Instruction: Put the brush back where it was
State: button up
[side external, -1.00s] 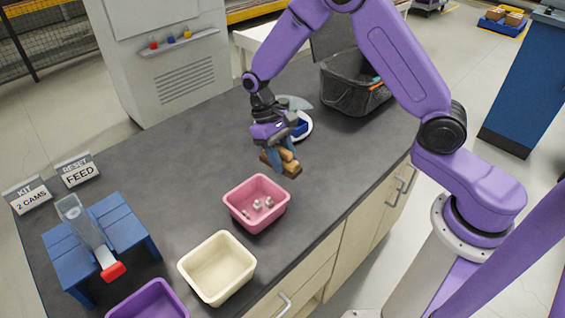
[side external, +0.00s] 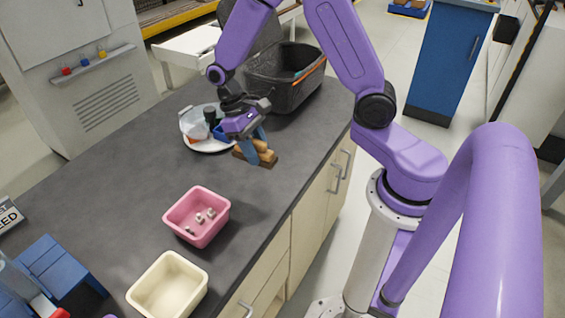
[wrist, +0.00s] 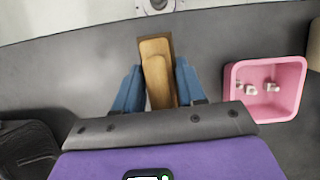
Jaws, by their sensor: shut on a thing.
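The brush (side external: 245,151), a light wooden piece with a darker brown part, is held between the blue fingers of my gripper (side external: 262,152). In the wrist view the brush (wrist: 156,62) lies lengthwise between the two fingertips of my gripper (wrist: 157,88). In the side view it is low over the dark worktop, right of the white plate. I cannot tell whether it touches the worktop. The fingers hide part of it.
The white plate (side external: 191,132) carries a blue item and other things. A black basket (side external: 285,95) stands behind. A pink bin (side external: 197,217) with several small pieces, a cream bin (side external: 168,287) and a blue stand (side external: 50,265) are nearer. Worktop between brush and pink bin is clear.

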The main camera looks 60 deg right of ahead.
jog(key=s+d+r, duration=0.2)
jog(key=s+d, duration=0.7)
jog(key=s, duration=0.6)
send_over(294, 164)
jog(key=w, duration=0.1)
jog(key=shift+m, duration=0.3)
notch_tip(294, 164, down, 9)
jog(key=shift+w+f, duration=0.1)
jog(key=shift+f, duration=0.05)
jog(key=shift+w+d+f, duration=0.1)
jog(key=shift+w+f, duration=0.1)
jog(key=shift+f, duration=1.55)
jog(key=shift+f, duration=0.1)
jog(key=o, duration=1.1)
